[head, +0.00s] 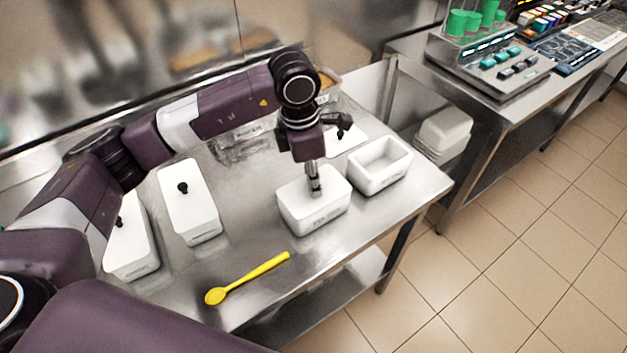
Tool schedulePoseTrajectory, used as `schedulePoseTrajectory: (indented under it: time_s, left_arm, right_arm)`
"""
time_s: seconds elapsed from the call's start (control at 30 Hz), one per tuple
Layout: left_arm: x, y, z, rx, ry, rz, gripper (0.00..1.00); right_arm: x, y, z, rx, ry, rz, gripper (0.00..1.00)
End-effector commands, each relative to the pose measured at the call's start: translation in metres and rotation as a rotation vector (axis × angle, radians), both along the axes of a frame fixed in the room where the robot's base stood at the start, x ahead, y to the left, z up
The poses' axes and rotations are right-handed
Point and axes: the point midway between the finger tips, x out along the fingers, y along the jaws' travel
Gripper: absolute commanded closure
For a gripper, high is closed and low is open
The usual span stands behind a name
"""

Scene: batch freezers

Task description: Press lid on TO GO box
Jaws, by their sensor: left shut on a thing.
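A white TO GO box (318,219) stands on the steel table, with a white lid (298,198) on its top. Whether the lid sits fully flush all round cannot be told. My left gripper (315,188) points straight down at the middle of the lid. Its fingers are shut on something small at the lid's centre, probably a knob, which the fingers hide. My right gripper is not in view.
An open, empty white box (380,181) stands just right of the lidded one. Two long white lidded containers (192,212) (131,250) with black knobs stand at left. A yellow spoon (246,279) lies near the front edge. Stacked white boxes (443,131) sit beyond the table's right end.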

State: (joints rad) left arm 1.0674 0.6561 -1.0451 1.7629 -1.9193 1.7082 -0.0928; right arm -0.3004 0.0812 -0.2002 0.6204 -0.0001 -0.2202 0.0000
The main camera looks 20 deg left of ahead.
Motion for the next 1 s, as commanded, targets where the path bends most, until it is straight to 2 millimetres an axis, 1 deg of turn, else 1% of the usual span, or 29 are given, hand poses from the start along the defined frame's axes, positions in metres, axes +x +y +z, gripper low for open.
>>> schedulePoseTrajectory:
  time_s: [0.3,0.33,0.5,0.7,0.87,1.0]
  left_arm:
    - [0.0000,0.0000,0.0004,0.000,0.000,0.000,1.00]
    - [0.0000,0.0000,0.0003,0.000,0.000,0.000,0.82]
    - [-0.0001,-0.0001,0.0003,0.000,0.000,0.000,0.64]
    - [0.0000,-0.0001,0.0002,0.000,0.000,0.000,0.64]
    - [-0.0002,-0.0001,0.0001,0.000,0.001,0.000,0.46]
    - [-0.0002,-0.0001,0.0001,0.000,0.001,0.000,0.46]
  right_arm:
    - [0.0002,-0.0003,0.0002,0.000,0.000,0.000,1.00]
    - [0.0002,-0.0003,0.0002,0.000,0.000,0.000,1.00]
    - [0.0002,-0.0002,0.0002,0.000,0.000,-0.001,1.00]
    - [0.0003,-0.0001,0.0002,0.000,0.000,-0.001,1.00]
    - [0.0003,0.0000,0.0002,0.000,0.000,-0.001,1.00]
    - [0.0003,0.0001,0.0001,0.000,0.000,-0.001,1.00]
